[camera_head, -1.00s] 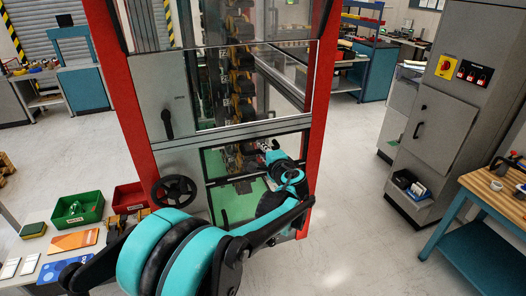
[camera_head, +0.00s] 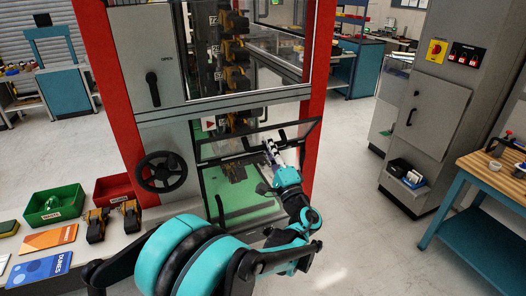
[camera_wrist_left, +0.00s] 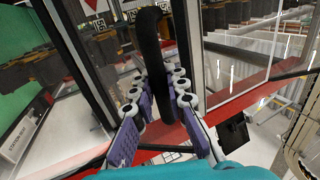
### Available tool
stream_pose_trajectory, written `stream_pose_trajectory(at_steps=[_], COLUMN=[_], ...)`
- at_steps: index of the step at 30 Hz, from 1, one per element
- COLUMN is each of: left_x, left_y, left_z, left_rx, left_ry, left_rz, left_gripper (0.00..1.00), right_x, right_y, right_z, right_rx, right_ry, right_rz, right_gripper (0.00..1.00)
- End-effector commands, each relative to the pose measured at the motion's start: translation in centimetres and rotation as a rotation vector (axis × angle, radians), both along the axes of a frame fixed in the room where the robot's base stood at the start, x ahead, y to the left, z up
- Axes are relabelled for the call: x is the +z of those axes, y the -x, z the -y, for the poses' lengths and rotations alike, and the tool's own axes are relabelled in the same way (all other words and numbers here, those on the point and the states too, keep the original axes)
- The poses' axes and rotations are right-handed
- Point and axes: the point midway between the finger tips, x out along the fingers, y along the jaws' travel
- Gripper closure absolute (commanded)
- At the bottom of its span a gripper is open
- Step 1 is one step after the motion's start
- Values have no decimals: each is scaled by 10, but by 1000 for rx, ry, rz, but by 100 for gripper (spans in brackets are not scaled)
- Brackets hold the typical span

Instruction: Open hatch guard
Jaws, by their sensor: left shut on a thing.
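The hatch guard (camera_head: 222,156) is a clear panel in a black frame on the lower front of the red-edged machine. It stands tilted out from the opening, with its upper bar slanting in the head view. My left gripper (camera_head: 270,150) is at the guard's black handle. In the left wrist view the handle (camera_wrist_left: 152,45) runs between the two purple-padded fingers, and the left gripper (camera_wrist_left: 158,98) is shut on it. My right gripper is not in view.
A black handwheel (camera_head: 160,171) and a door lever (camera_head: 152,88) are left of the guard. A green bin (camera_head: 54,205) and a red bin (camera_head: 113,188) stand at left. A grey cabinet (camera_head: 432,110) and a wooden-topped bench (camera_head: 490,178) stand right. Floor between is clear.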

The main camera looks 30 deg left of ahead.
Motion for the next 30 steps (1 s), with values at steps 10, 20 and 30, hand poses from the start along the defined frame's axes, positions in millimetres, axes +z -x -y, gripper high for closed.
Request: stream_pose_trajectory(at_steps=[10, 20, 30], left_x=[-43, -80, -105], left_y=[14, 18, 17], left_z=[15, 21, 20], left_rx=[1, 1, 0], left_ry=[-75, -74, -74], left_rz=[65, 64, 64], left_gripper=[100, 100, 100], right_x=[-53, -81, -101], right_y=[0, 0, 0], right_z=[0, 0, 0], right_rx=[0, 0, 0], right_ry=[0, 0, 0], right_rz=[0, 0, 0], right_gripper=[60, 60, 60])
